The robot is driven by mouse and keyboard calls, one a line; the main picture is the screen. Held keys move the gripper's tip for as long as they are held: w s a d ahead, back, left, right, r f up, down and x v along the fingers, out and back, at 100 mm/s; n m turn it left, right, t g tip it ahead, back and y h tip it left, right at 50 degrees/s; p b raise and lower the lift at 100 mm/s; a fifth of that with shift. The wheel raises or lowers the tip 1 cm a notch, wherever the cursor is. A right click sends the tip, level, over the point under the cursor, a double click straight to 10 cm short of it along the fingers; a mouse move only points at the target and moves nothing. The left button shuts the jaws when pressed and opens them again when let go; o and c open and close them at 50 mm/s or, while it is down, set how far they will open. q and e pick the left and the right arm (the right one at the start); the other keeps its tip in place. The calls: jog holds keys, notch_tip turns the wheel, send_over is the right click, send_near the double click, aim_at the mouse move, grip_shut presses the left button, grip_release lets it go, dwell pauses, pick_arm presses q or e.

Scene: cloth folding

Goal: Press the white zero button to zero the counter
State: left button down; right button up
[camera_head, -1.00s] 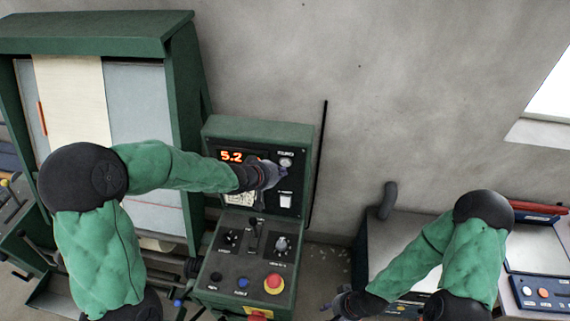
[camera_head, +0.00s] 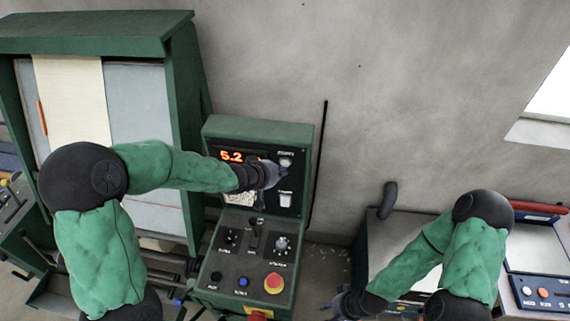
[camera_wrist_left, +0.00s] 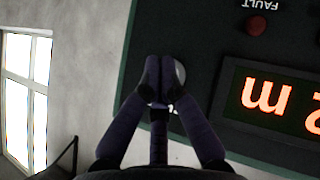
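The white round button (camera_head: 286,161) sits at the upper right of the control box's dark panel, right of the lit orange counter display (camera_head: 231,156) reading 5.2. My left gripper (camera_head: 279,171) is in front of the panel, just below and left of the button. In the left wrist view, its fingertips (camera_wrist_left: 159,72) are together with nothing seen between them. They partly cover the pale round button (camera_wrist_left: 180,73); contact cannot be told. The display (camera_wrist_left: 280,100) is partly in that view. My right gripper (camera_head: 343,301) is low, away from the box, its finger opening unclear.
The green control box (camera_head: 258,129) has knobs and a red emergency button (camera_head: 274,283) on its lower panel. A white switch (camera_head: 285,199) is below my left gripper. A red fault lamp (camera_wrist_left: 256,25) shows near the display. A green-framed machine (camera_head: 182,120) stands left.

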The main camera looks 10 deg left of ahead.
pick_arm(q)
jog(key=shift+w, duration=0.1)
jog(key=shift+w+p, duration=0.3)
jog(key=shift+p, duration=0.15)
jog(key=shift+w+p, duration=0.4)
jog(key=shift+w, duration=0.05)
dwell(0.6)
jog(key=shift+s, duration=0.15)
jog(key=shift+s+b, duration=0.3)
jog(key=shift+s, duration=0.45)
jog(key=s+b, duration=0.1)
jog(key=s, duration=0.4)
jog(key=shift+b, duration=0.3)
